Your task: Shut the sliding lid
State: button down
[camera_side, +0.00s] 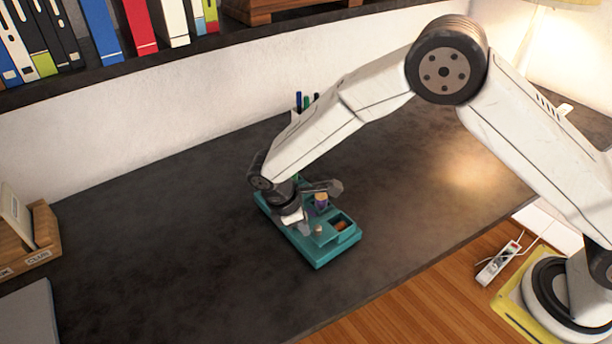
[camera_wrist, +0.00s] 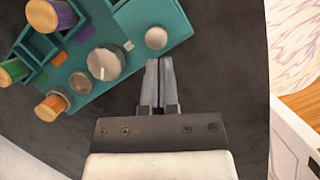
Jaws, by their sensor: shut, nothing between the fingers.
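A teal box (camera_side: 322,262) stands on the dark desk in the side view, and part of it shows at the upper left of the wrist view (camera_wrist: 125,75). An open compartment (camera_side: 344,225) shows in its top, with something brownish inside. A small round knob (camera_side: 318,230) stands beside that opening, seemingly on the lid. The wrist view shows a pale round knob (camera_wrist: 156,38) near the box's corner. My gripper (camera_wrist: 159,60) is shut and empty, its tips just below that knob in the picture; contact cannot be told. The arm hides part of the box in the side view.
Coloured pegs with wooden tops, one purple (camera_wrist: 52,14) and one orange (camera_wrist: 50,107), and a grey dial (camera_wrist: 103,63) stand up from the box. A wooden holder (camera_side: 36,238) is at the far left.

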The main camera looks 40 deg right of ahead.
aim_at(326, 223)
dwell(0.3)
jog(key=d, duration=0.6)
jog(key=shift+w+d, duration=0.1)
jog(key=shift+d, duration=0.2)
jog(key=shift+w+a, duration=0.3)
jog(key=shift+a, duration=0.45)
jog(key=a, duration=0.1)
jog(key=w+a, duration=0.1)
jog(key=shift+w+a, duration=0.15)
jog(key=shift+a, duration=0.15)
jog(key=v, duration=1)
jog(key=shift+d, duration=0.15)
